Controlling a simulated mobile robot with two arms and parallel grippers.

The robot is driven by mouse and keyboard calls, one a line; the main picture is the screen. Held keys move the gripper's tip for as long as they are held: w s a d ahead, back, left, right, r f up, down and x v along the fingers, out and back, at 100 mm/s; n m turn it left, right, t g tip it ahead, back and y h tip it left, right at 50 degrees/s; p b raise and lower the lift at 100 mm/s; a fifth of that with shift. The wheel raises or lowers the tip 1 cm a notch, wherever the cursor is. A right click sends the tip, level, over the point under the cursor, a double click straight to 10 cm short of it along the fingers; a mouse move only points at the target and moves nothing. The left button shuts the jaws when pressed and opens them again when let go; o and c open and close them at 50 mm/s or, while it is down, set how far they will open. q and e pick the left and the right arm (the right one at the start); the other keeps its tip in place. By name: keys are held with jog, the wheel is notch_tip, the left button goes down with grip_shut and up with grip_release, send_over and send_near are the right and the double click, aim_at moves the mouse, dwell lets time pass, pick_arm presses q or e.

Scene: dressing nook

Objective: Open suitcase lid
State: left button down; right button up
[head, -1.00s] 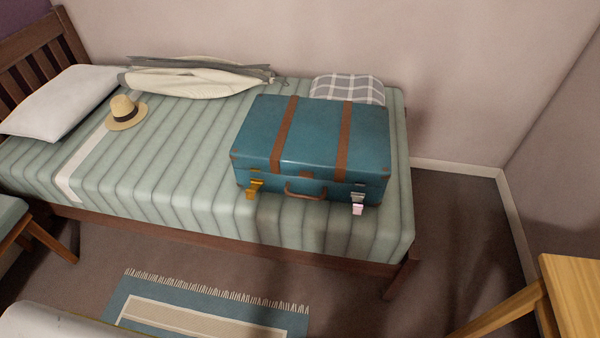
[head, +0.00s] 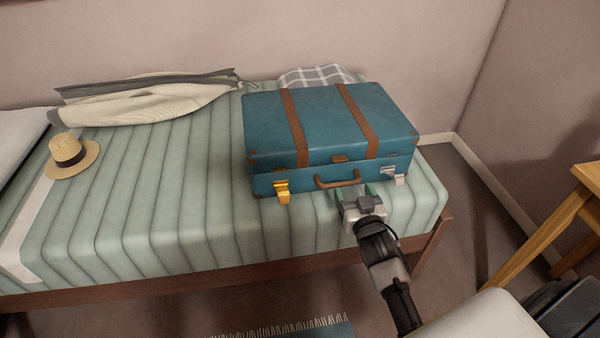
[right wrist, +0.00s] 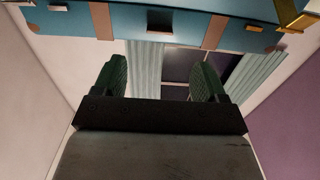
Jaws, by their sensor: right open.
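The blue suitcase (head: 280,180) lies flat on the bed with its lid (head: 325,120) shut. Two brown straps cross the lid, and a brown tab (head: 340,158) sits at its front edge. A brown handle (head: 337,181) is on the front. The gold latch (head: 282,190) on the left and the silver latch (head: 394,175) on the right both stick out from the front. My right gripper (head: 354,191) is open and empty, just in front of the suitcase, right of the handle. In the right wrist view its green fingers (right wrist: 160,78) are apart below the suitcase (right wrist: 185,30). My left gripper is out of view.
A straw hat (head: 72,155), a cream garment (head: 150,100) and a grey checked cushion (head: 315,76) lie on the striped bed (head: 180,200). A wooden table (head: 570,205) stands at the right. Bare bed lies left of the suitcase.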

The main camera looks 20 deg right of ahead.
aim_at(341, 161)
jog(key=x, duration=0.3)
jog(key=b+x, duration=0.1)
jog(key=x, duration=0.5)
jog(key=shift+w+d+r, duration=0.1)
jog(key=shift+w+r, duration=0.2)
jog(key=shift+w, duration=0.1)
jog(key=shift+w+d, duration=0.15)
jog(key=shift+w, duration=0.4)
jog(key=shift+c, duration=0.7)
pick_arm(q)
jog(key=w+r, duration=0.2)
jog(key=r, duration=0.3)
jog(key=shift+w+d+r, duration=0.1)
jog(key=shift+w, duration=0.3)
pick_arm(e)
jog(key=shift+r, duration=0.1)
jog(key=c, duration=1.1)
